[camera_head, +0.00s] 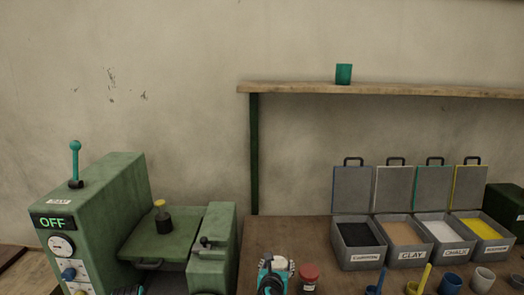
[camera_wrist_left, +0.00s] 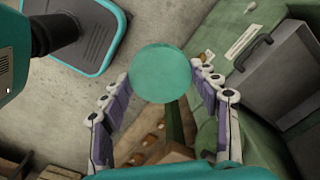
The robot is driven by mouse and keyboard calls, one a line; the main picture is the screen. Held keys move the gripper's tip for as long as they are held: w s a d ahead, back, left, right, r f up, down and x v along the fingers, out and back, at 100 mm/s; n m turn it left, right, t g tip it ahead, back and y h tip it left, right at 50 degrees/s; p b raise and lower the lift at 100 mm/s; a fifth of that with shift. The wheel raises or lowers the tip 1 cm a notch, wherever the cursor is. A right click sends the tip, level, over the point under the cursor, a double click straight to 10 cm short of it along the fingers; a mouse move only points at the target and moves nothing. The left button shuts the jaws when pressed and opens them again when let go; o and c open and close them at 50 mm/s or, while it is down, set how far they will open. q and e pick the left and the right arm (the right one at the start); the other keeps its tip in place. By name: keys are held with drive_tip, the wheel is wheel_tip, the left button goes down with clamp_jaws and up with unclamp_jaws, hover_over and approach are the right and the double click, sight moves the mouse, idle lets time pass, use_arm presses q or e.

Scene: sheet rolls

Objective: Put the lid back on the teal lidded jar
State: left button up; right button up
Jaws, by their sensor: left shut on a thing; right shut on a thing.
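In the left wrist view my left gripper (camera_wrist_left: 160,80) is shut on a teal round thing (camera_wrist_left: 160,73). Its flat circular face shows between the fingers. I cannot tell from this face whether it is the lid or the jar body. My right gripper (camera_head: 276,264) is at the bottom edge of the head view, just left of a small red-topped jar. No complete teal lidded jar shows clearly in either view.
A green machine (camera_head: 112,205) marked OFF is at left. The red-topped jar (camera_head: 309,277) stands on the table (camera_head: 285,232). Open grey bins (camera_head: 358,258) line the right, with cups and scoops in front.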

use_arm(q)
drive_tip(key=w+d+f+n, duration=0.1)
drive_tip(key=w+d+n, duration=0.1)
drive_tip(key=d+n, duration=0.2)
drive_tip(key=w+d+f+n, duration=0.2)
drive_tip(key=d+n, duration=0.2)
drive_tip(key=d, duration=0.4)
drive_tip(key=shift+w+f+n, duration=0.3)
drive_tip(key=shift+w+n, duration=0.05)
drive_tip(key=shift+n, duration=0.05)
use_arm(e)
drive_tip(key=s+d+r+m+h, duration=0.1)
drive_tip(key=s+d+r, duration=0.1)
drive_tip(key=s+d, duration=1)
drive_tip(key=s, duration=0.3)
drive_tip(key=shift+s+d+g+h, duration=0.3)
drive_tip(key=shift+d, duration=0.05)
drive_tip(key=shift+r, duration=0.1)
drive_tip(key=s+a+r+n+y, duration=0.2)
drive_tip(key=s+a+n+y, duration=0.2)
drive_tip(key=a, duration=0.6)
drive_tip(key=shift+s+r+y, duration=0.15)
drive_tip(key=shift+s+y, duration=0.15)
drive_tip(key=shift+y, duration=0.4)
use_arm(q)
drive_tip(key=shift+r, duration=0.1)
